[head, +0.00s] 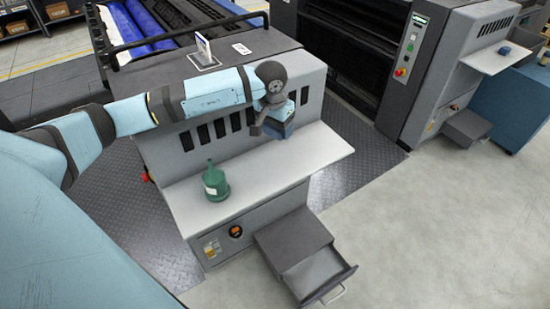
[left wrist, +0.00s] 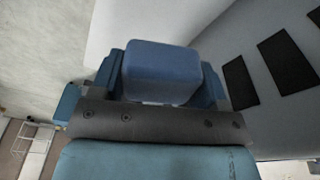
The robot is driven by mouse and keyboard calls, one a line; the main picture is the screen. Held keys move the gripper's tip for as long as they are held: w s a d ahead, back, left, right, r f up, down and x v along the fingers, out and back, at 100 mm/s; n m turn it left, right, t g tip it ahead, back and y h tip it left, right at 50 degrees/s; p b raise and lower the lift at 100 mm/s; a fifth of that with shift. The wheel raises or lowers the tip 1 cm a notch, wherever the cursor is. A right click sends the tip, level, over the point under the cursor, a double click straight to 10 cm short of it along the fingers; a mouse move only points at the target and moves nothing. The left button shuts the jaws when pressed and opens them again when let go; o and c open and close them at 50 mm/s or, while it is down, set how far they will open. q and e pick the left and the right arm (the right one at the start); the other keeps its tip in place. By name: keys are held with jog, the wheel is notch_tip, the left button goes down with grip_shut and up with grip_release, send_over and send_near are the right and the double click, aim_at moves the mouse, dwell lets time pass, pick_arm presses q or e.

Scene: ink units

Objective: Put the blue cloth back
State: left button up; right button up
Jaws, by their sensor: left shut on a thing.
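The blue cloth (head: 285,130) looks like a folded, block-shaped bundle. My left gripper (head: 277,121) is shut on it, near the slotted front of the grey machine and over the back right part of the white shelf (head: 262,176). In the left wrist view the cloth (left wrist: 161,72) sits between the fingers of my left gripper (left wrist: 160,88). I cannot tell whether the cloth touches the shelf. My right gripper is not in view.
A green bottle (head: 215,184) stands upright on the left part of the shelf. Below, a grey drawer (head: 318,272) is pulled open. A small blue object (head: 504,50) lies on another machine's shelf at the right.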

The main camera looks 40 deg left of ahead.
aim_at(276, 164)
pick_arm(q)
notch_tip(276, 164, down, 13)
jog(key=shift+r, duration=0.1)
dwell(0.3)
jog(key=shift+f, duration=0.25)
jog(key=o, duration=1)
jog(key=shift+c, duration=0.2)
jog(key=shift+r, duration=0.1)
